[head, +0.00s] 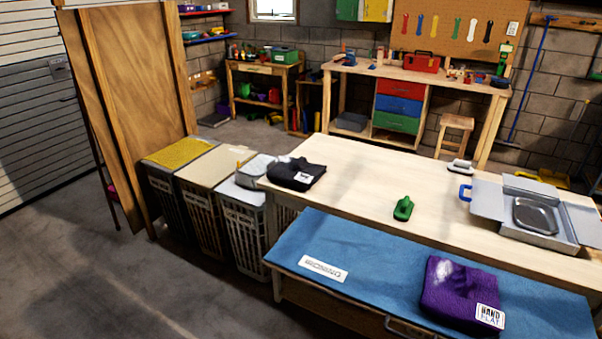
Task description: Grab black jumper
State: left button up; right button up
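The black jumper (297,171) lies folded, with a white label on it, at the left end of the light wooden table. Nothing touches it from above. Neither of my grippers shows in the head view.
A blue mat (390,275) on the table's near side carries a folded purple garment (461,290). A green-handled tool (403,208) and an open grey box (542,190) are on the wooden table (365,180). Several lidded hampers (205,205) stand at its left. The floor (110,270) at left is clear.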

aim_at(292, 171)
jog(key=i+j+z, duration=0.35)
jog(key=i+j, duration=0.15)
jog(key=i, duration=0.15)
jog(key=i+j+z, duration=0.3)
jog(key=i+j, duration=0.25)
